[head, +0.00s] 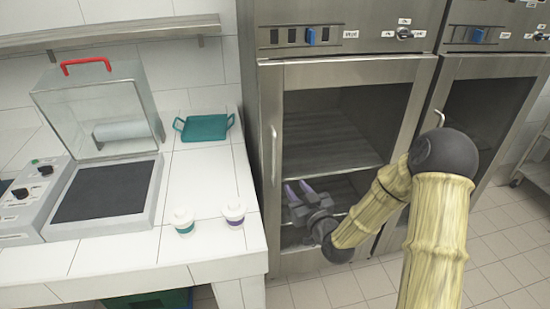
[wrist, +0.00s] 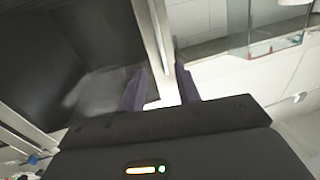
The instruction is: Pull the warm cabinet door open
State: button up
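A steel cabinet with a dark glass door (head: 345,68) stands in the middle of the head view, and its door looks shut. Its panel label is too small to read surely. A pale vertical door handle (head: 274,155) is on the door's left side. My gripper (head: 297,187) is in front of the lower door, right of and below the handle's middle. Its two purple fingers are apart, with nothing seen held. In the wrist view the open fingers (wrist: 160,86) point toward a pale upright bar (wrist: 153,30); I cannot tell if this is handle or door frame.
A second cabinet (head: 490,68) adjoins on the right. On the left, a white tiled counter (head: 150,245) holds a clear box with a red handle (head: 86,64), a teal tray (head: 204,128) and two lidded cups (head: 234,215). Tiled floor (head: 340,292) is clear in front.

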aim_at(276, 159)
jog(key=p+x, duration=0.3)
jog(key=x, duration=1.3)
jog(key=shift+w, duration=0.2)
jog(key=shift+a, duration=0.1)
grip_shut()
